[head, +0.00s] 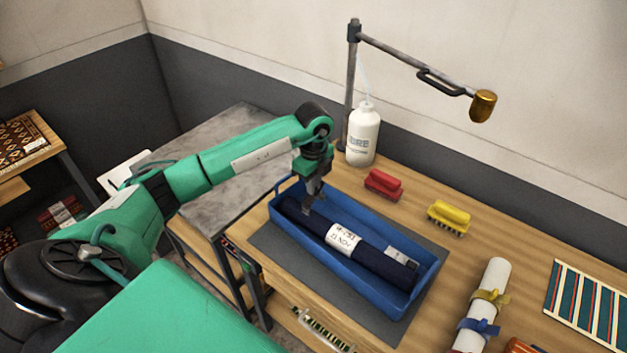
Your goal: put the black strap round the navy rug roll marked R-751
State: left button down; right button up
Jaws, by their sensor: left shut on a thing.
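The navy rug roll (374,259) lies lengthwise in a blue tray (428,275). Its white label (342,239) faces up and carries a mark that looks like R-751. My left gripper (307,207) reaches down over the tray's left part, its fingers at the roll's left end. It is shut on the roll there; the fingers hide part of that end. I cannot make out a black strap against the dark roll. My right gripper is not in view.
A white tube (494,275) with a yellow strap (491,297) and a blue strap (479,327) is at the right. A metal arm with a brass head (482,106) overhangs the bench.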

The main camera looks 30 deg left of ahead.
pick_arm(q)
jog(key=shift+f+b, duration=2.65)
jog(key=shift+f, duration=1.75)
jog(key=c, duration=1.4)
grip_release()
jog(key=shift+c, duration=0.2)
jog(key=shift+r, duration=0.15)
jog(key=shift+r, duration=0.35)
notch_tip(320, 180, up, 11)
jog(key=b, duration=0.3)
jog(key=shift+r, duration=0.95)
